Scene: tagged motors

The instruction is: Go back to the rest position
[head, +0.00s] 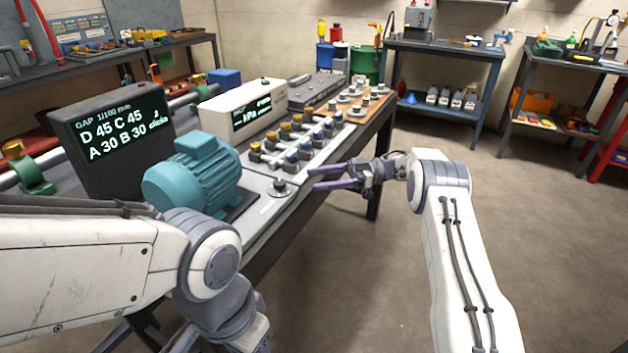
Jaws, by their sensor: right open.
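My right gripper (314,179) has purple fingers. It is open and empty, in the air just off the right edge of the workbench (283,228), pointing left. My left arm comes in from the left and bends down past the bottom edge of the head view, so the left gripper's fingers are cut off. A teal motor (196,173) sits on the bench's near part, close to my left arm, which hides some of the bench in front of it.
A dark display (118,150) reading GAP and a pale hPa display (243,110) stand on the bench. Several brass and blue valves (300,135) line its right side. A blue-grey shelf table (445,55) stands at the back. The floor (540,240) at right is clear.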

